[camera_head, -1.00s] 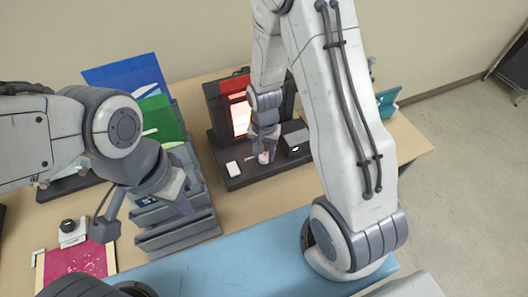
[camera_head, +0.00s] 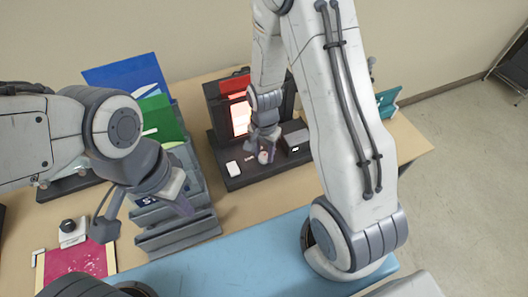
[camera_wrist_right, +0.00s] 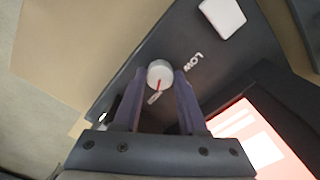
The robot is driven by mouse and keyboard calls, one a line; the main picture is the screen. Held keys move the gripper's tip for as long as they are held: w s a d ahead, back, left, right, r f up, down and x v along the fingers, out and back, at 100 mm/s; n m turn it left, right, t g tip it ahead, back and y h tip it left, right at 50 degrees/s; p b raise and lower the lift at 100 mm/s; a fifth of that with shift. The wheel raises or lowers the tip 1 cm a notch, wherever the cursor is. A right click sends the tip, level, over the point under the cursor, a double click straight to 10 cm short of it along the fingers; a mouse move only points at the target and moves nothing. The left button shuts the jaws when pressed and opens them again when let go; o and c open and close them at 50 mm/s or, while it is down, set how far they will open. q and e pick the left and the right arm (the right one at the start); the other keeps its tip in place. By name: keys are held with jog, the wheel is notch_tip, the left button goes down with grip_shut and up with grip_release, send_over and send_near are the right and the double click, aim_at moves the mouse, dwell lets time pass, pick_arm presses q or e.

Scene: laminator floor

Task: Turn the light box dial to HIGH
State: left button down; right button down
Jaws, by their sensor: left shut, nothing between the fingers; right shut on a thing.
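The light box (camera_head: 222,118) is a black unit with a lit reddish-white panel, standing on the table at the back middle. Its dial (camera_wrist_right: 160,74) is a small pale round knob with a red pointer line, on the dark base. The printed word LOW shows beside it in the right wrist view; no HIGH label is readable. My right gripper (camera_wrist_right: 168,88) is shut on the dial, one finger on each side; in the head view the gripper (camera_head: 264,154) reaches down to the base.
A white block (camera_head: 233,168) sits on the base left of the dial, and a dark box (camera_head: 295,139) stands to its right. A grey rack (camera_head: 180,238) holds blue and green folders (camera_head: 163,118). A pink sheet (camera_head: 76,262) lies front left. A blue mat (camera_head: 235,262) covers the front.

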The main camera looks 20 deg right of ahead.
aim_at(264, 156)
jog(key=shift+c, duration=2.2)
grip_release()
notch_tip(264, 156, up, 11)
jog(key=shift+f+b, duration=0.2)
jog(key=shift+b, duration=0.25)
jog(key=s+a+r+n, duration=0.4)
jog(key=s+a+n, duration=0.2)
jog(key=s+n, duration=0.2)
jog(key=s+a+r+n+y, duration=0.1)
jog(key=s+a+r+n, duration=0.3)
jog(key=s+n, duration=0.5)
jog(key=shift+s+a+r, duration=0.4)
jog(key=shift+s+a, duration=0.15)
jog(key=shift+a, duration=0.65)
